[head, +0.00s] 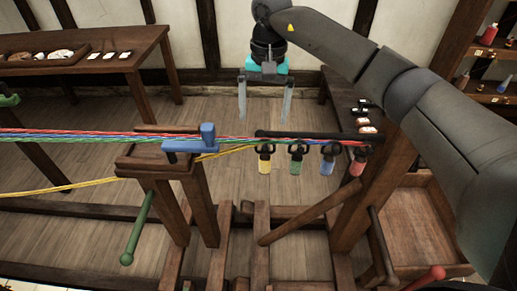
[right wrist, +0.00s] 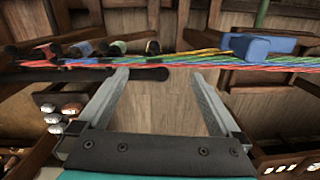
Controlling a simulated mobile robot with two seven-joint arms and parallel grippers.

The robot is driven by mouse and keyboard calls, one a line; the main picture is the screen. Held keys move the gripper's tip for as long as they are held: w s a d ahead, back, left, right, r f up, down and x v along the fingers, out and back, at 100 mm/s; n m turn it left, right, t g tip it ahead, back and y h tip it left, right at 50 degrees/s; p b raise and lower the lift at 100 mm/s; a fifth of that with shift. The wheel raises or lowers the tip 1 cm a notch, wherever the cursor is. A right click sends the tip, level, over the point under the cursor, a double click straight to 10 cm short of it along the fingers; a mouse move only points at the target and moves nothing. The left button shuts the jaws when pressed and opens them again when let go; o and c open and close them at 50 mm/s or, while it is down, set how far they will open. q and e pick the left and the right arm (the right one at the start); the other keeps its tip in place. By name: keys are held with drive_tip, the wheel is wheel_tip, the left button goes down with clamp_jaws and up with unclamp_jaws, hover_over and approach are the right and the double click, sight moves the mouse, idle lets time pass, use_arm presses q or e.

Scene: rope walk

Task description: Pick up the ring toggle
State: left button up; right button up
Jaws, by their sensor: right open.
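I cannot tell for sure which thing is the ring toggle. Small dark and white pieces (head: 361,112) lie on the dark bench at right in the head view, and pale pieces also show at the left of the right wrist view (right wrist: 70,108). My right gripper (head: 264,115) is open and empty, pointing down, to the left of these pieces. In the right wrist view its two fingers (right wrist: 160,74) stand wide apart with only floor and part of the strands between them. My left gripper is not in view.
Coloured strands (head: 80,137) stretch across to a row of coloured hooks (head: 297,163). A blue block (head: 190,145) sits on them above a wooden post stand. A table with tray and cards (head: 110,40) stands back left. Shelves (head: 480,50) and an open wooden box (head: 424,262) are at right.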

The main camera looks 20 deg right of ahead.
sight(267, 141)
drive_tip(key=shift+w+d+r+h, duration=0.2)
drive_tip(key=shift+w+d+h, duration=0.2)
drive_tip(key=shift+d, duration=0.2)
drive_tip(key=shift+s+d+f, duration=0.1)
drive_tip(key=shift+f, duration=0.25)
drive_tip(key=f, duration=0.7)
drive_tip(key=shift+s+f, duration=0.2)
drive_tip(key=shift+f, duration=0.2)
drive_tip(key=shift+s+a+f+b, duration=0.1)
drive_tip(key=shift+a+f+b, duration=0.1)
drive_tip(key=shift+f, duration=1.35)
drive_tip(key=shift+a+f+b, duration=0.1)
drive_tip(key=shift+a+f, duration=0.05)
drive_tip(key=shift+f, duration=1.35)
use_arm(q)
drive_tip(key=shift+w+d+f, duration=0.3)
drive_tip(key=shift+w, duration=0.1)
use_arm(e)
drive_tip(key=c, duration=1.3)
drive_tip(key=shift+c, duration=0.5)
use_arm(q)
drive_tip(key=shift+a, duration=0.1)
use_arm(e)
drive_tip(key=shift+r, duration=0.15)
